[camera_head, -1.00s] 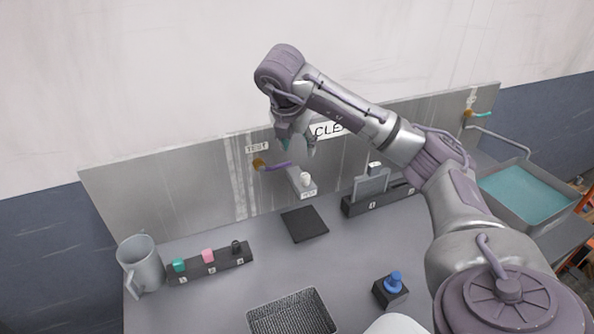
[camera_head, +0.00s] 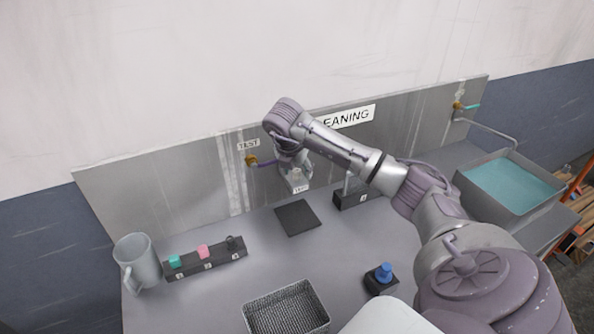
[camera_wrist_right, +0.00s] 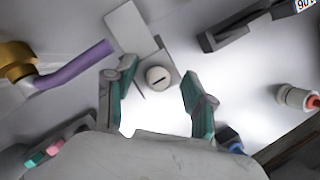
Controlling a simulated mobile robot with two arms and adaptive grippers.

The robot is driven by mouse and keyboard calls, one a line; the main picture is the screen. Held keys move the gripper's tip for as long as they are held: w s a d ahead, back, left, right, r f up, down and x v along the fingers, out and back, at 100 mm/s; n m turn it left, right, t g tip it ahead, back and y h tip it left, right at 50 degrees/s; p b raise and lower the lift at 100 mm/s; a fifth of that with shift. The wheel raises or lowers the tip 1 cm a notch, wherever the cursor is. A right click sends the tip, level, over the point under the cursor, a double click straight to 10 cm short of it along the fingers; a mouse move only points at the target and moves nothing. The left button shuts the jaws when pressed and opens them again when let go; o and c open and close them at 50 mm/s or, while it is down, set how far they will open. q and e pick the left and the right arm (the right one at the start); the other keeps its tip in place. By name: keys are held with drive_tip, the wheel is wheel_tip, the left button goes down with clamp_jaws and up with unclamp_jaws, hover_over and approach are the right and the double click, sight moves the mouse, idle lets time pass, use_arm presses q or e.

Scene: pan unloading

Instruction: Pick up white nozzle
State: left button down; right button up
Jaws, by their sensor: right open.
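The white nozzle (camera_wrist_right: 158,78) shows in the right wrist view as a round top with a slot, on a small grey stand (camera_wrist_right: 133,35). In the head view the stand's label (camera_head: 301,188) shows below my right gripper (camera_head: 299,172), and the nozzle is mostly hidden by the gripper. In the right wrist view my right gripper (camera_wrist_right: 158,100) is open, its two green-padded fingers apart on either side of the nozzle and touching neither side visibly. My left gripper is not in view.
A purple-spouted tap (camera_wrist_right: 75,65) is close left of the gripper. A rack with green, pink and black pieces (camera_head: 206,260), a jug (camera_head: 137,262), a mesh basket (camera_head: 287,308) and a blue-knobbed block (camera_head: 383,277) stand on the bench. A black mat (camera_head: 297,218) lies before the stand.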

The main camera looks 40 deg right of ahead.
drive_tip(key=shift+d+f, duration=0.1)
drive_tip(key=shift+f, duration=0.3)
clamp_jaws()
drive_tip(key=shift+r, duration=0.1)
